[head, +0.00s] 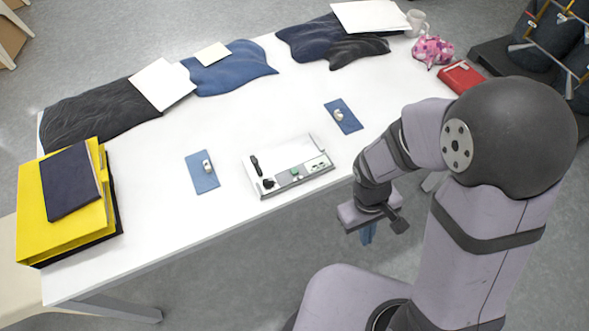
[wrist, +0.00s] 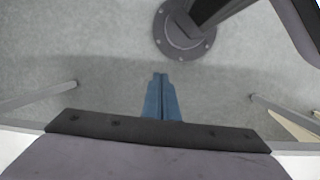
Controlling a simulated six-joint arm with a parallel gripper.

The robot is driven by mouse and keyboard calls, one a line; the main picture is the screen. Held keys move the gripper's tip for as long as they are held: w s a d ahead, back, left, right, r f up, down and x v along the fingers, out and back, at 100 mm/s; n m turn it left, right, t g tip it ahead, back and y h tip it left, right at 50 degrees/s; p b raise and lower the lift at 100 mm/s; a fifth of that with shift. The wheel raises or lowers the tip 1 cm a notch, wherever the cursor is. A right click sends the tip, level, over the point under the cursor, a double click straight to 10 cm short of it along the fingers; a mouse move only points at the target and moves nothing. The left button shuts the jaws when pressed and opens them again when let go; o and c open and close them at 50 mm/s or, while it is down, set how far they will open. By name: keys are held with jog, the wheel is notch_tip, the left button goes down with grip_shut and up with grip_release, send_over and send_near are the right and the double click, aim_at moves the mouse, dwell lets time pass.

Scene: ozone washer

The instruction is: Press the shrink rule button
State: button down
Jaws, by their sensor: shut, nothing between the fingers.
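In the head view, a small white and grey device (head: 284,155) with a sloped front panel sits near the front edge of the white table. Its panel carries a green button (head: 295,172), a black knob at the left and small green marks at the right. Which of these is the shrink rule button I cannot tell. My gripper (head: 368,234) is to the right of the device, beyond the table's front edge, and points down. In the wrist view its blue fingers (wrist: 161,95) are together and empty above the floor.
Blue mats with small pale objects lie left (head: 203,181) and right (head: 345,124) of the device on the table (head: 150,215). A yellow binder (head: 75,229) lies at the left end. Dark clothes, papers, a mug (head: 418,20) and a red box (head: 462,76) line the back.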

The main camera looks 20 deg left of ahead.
jog(key=w+a+f+n+t+y, duration=0.1)
jog(key=w+a+f+n+t, duration=0.15)
jog(key=w+a, duration=0.3)
notch_tip(320, 180, up, 8)
jog(key=n+t+y, duration=0.4)
jog(key=n+y, duration=0.5)
jog(key=n, duration=0.1)
send_over(294, 172)
jog(key=d, duration=0.1)
jog(key=shift+s, duration=0.15)
notch_tip(294, 172, down, 9)
jog(key=b, duration=0.8)
jog(key=shift+f+b, duration=0.15)
jog(key=shift+b, duration=0.15)
jog(key=shift+f, duration=0.2)
